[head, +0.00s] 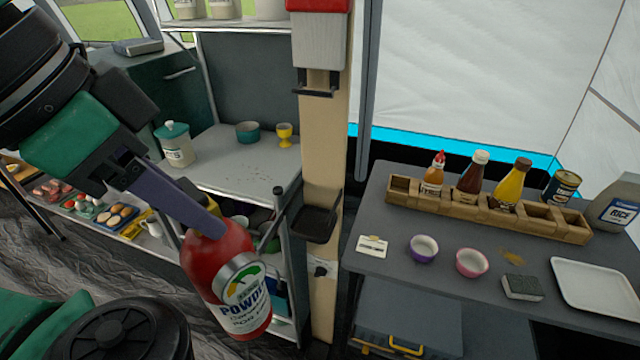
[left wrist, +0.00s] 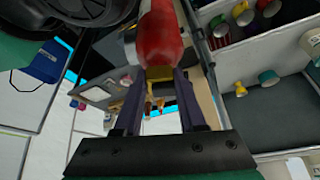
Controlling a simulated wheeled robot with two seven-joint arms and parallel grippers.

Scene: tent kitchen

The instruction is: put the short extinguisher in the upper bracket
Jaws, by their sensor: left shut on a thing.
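My left gripper (head: 207,214) is shut on the neck end of the red extinguisher (head: 205,264), which has a "POWDER" label and a round gauge. The extinguisher hangs tilted, its base toward the lower right, in front of the shelf unit and left of the post. In the left wrist view the red body (left wrist: 160,38) shows beyond the fingers (left wrist: 160,78). The tan post (head: 324,140) carries a black upper bracket (head: 317,88) below a grey panel, and a black tray-like lower bracket (head: 316,222). Both brackets look empty and are apart from the extinguisher. My right gripper is not in view.
The shelf unit (head: 235,165) left of the post holds a lidded jar (head: 175,144) and cups. The dark table (head: 385,210) at right holds a wooden bottle rack (head: 480,212), bowls, a sponge and a white tray (head: 598,287). Open air lies before the post.

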